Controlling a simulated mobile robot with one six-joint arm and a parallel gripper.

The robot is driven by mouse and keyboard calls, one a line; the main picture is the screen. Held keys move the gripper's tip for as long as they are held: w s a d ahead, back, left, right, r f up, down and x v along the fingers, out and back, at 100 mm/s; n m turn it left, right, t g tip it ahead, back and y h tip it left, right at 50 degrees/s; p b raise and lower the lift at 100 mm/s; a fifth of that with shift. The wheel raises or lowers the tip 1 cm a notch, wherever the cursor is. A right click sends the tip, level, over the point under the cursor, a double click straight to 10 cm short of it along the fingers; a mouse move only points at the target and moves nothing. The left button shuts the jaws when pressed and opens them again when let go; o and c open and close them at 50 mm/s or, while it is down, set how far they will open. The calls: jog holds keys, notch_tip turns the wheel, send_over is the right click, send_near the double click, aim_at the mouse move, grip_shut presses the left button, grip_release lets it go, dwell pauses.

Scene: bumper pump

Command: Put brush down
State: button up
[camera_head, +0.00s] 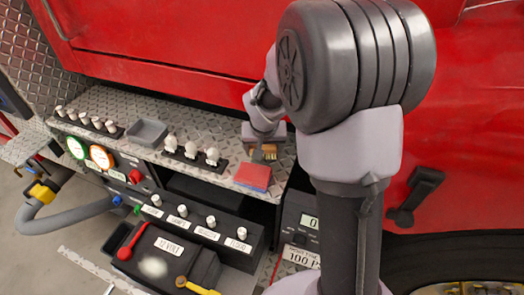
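My gripper (264,138) is at the right end of the diamond-plate bumper shelf, pointing down. A small brown and yellowish piece (265,152) shows right at its fingertips; it may be the brush, but it is too small to be sure. I cannot tell whether the fingers are closed on it or whether it touches the shelf. A flat red block with a blue edge (253,176) lies on the shelf just in front of the gripper. My own arm covers the area to the right of the gripper.
The bumper shelf (110,103) carries a grey tray (147,132), a row of white knobs (191,151) and another knob row (90,122). Below are gauges (101,157), a lever panel and a black box (163,253) with a whitish smudge. The red truck body (160,45) rises behind.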

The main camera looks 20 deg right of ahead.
notch_tip(320, 180, down, 2)
jog(key=shift+f, duration=0.1)
jog(key=shift+f+b, duration=0.15)
jog(key=shift+b, duration=0.25)
jog(key=o, duration=1.6)
jog(key=shift+c, duration=0.2)
